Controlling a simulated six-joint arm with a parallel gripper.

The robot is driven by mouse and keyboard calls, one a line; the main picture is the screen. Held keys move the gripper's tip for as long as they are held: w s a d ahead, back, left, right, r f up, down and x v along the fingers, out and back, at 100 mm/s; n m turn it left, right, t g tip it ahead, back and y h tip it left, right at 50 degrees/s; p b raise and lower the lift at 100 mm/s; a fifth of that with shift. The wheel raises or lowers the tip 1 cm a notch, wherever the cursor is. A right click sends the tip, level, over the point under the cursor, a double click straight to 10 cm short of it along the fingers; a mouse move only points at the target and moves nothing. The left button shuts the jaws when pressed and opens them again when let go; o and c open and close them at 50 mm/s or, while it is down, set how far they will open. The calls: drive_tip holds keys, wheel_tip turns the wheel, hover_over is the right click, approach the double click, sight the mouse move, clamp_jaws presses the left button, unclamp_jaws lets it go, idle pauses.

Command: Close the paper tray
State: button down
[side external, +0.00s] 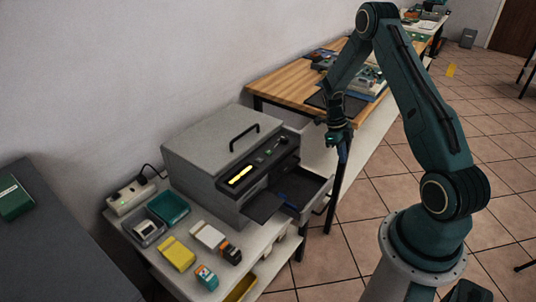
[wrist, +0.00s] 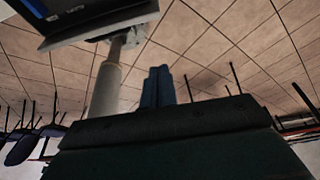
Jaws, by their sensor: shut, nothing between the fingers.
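A grey printer (side external: 205,150) stands on a white table in the side external view. Its dark paper tray (side external: 318,185) is pulled out toward the right, with something blue inside and a pale handle (side external: 327,196) on its front. My gripper (side external: 343,153) is in front of and above the tray's outer end, apart from the printer body. The wrist view shows the blue fingers (wrist: 158,87) pressed together and empty. The tray's edge (wrist: 100,27) seems to fill the upper left there, with a grey post below it. Contact between fingers and tray cannot be told.
Yellow, white and teal boxes, small bins (side external: 168,207) and a power strip (side external: 130,197) lie on the printer's table. A wooden workbench (side external: 300,85) stands behind. Tiled floor is open at right.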

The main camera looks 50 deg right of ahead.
drive_tip(key=shift+w+r, duration=0.15)
drive_tip(key=shift+r, duration=0.35)
drive_tip(key=c, duration=1.8)
unclamp_jaws()
drive_tip(key=n+t, duration=0.6)
drive_tip(key=n, duration=1.2)
hover_over(327, 205)
drive_tip(key=s, duration=0.3)
drive_tip(key=shift+w+a+f, duration=0.1)
drive_tip(key=shift+f, duration=0.1)
drive_tip(key=shift+f, duration=0.1)
drive_tip(key=shift+w+f, duration=0.4)
drive_tip(key=shift+f, duration=1.8)
drive_tip(key=shift+w+f, duration=0.45)
drive_tip(key=shift+f, duration=1.8)
drive_tip(key=shift+w+f, duration=0.4)
drive_tip(key=shift+f, duration=1.8)
